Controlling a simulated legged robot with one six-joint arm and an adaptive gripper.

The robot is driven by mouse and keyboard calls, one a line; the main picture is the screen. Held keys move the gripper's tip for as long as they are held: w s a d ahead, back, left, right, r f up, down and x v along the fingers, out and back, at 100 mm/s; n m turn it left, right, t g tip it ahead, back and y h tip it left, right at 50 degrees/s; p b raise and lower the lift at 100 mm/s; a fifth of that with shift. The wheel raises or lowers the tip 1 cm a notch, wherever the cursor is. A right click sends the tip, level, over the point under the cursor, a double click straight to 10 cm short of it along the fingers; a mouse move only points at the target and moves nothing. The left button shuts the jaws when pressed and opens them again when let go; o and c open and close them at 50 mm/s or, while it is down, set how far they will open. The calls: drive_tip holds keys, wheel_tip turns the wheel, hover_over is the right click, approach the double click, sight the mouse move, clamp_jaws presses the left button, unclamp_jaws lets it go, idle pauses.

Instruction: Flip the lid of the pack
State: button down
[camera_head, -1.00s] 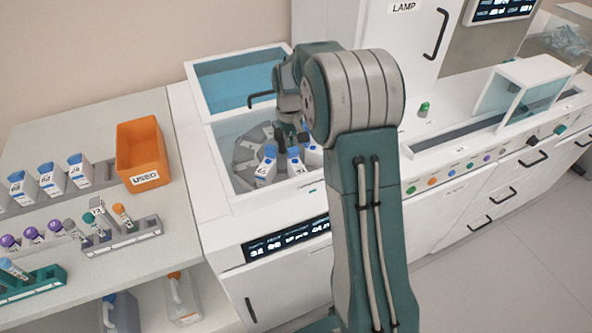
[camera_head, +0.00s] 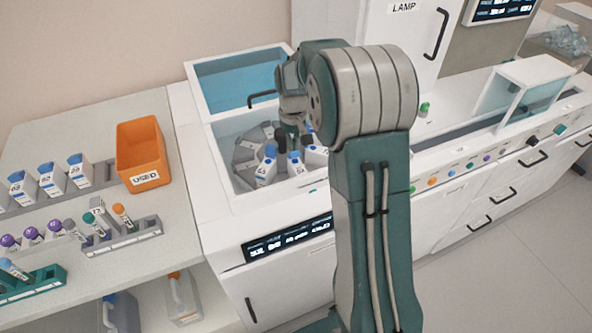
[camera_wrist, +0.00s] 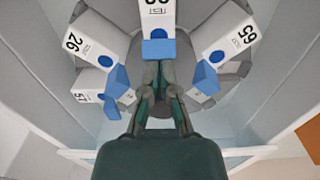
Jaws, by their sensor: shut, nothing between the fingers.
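Several white packs with blue lids stand in a round grey carousel (camera_head: 246,152) inside the open well. In the wrist view, the middle pack (camera_wrist: 157,18) points at my gripper, with its blue lid (camera_wrist: 158,48) at the near end. My gripper (camera_wrist: 160,68) is shut and empty, its fingertips right by that lid; I cannot tell whether they touch. A pack marked 26 (camera_wrist: 93,38) and another (camera_wrist: 226,40) flank it, each showing a round blue cap and a blue flap. A pack marked 57 (camera_wrist: 96,84) is at lower left. In the head view, my gripper (camera_head: 293,143) reaches down among the packs.
A clear lid (camera_head: 238,80) stands raised behind the well. The well's white walls enclose the carousel closely. An orange USED bin (camera_head: 140,152) and racks of tubes and packs are on the left bench. A LAMP cabinet (camera_head: 405,35) stands behind my arm.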

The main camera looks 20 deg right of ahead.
drive_tip(key=shift+s+f, duration=0.15)
drive_tip(key=shift+f, duration=0.2)
drive_tip(key=shift+r, duration=3.5)
